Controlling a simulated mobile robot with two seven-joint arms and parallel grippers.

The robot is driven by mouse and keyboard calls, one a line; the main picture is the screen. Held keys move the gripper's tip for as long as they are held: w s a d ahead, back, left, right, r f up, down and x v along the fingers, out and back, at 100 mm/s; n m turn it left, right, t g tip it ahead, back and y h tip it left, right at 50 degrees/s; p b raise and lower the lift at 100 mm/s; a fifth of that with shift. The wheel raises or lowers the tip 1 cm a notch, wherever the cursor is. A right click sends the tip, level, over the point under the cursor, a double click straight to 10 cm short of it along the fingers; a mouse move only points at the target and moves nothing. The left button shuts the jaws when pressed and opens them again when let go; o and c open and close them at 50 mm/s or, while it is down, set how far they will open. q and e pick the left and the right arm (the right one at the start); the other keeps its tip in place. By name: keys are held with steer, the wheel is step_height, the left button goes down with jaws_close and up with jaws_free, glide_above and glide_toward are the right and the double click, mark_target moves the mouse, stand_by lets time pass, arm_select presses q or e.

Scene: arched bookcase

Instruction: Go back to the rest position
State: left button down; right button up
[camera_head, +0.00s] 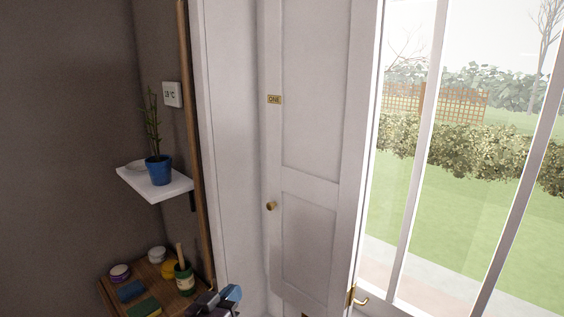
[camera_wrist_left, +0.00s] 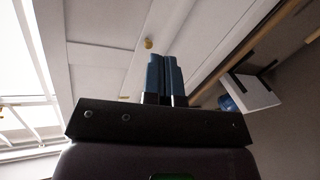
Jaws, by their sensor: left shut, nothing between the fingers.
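My left gripper (camera_head: 224,298) shows at the bottom edge of the head view, just right of the wooden surface with small items. Most of its arm is cut off by the frame. In the left wrist view its two blue fingers (camera_wrist_left: 165,60) stand side by side, shut, with nothing between them. The white door with its brass knob (camera_wrist_left: 147,43) shows behind them. My right gripper is in neither view.
A white panelled door (camera_head: 308,240) stands ahead, beside a glazed door onto a garden. At left, a white shelf (camera_head: 180,188) bears a blue plant pot (camera_head: 158,170). Below it, a wooden surface (camera_head: 112,292) holds several tubs and a green jar (camera_head: 184,279).

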arm_select(q)
steer(key=s+a+f+g+y, duration=0.2)
steer(key=s+a+f+y, duration=0.1)
steer(key=s+a+f, duration=0.5)
steer(key=s+a+f+n+g+y, duration=0.1)
steer(key=s+a+f+y, duration=0.3)
steer(key=s+a+f, duration=0.5)
steer(key=s+f+g, duration=0.1)
steer(key=s+f, duration=0.2)
steer(key=s, duration=0.4)
steer(key=shift+s+f, duration=0.2)
steer(key=shift+f, duration=0.15)
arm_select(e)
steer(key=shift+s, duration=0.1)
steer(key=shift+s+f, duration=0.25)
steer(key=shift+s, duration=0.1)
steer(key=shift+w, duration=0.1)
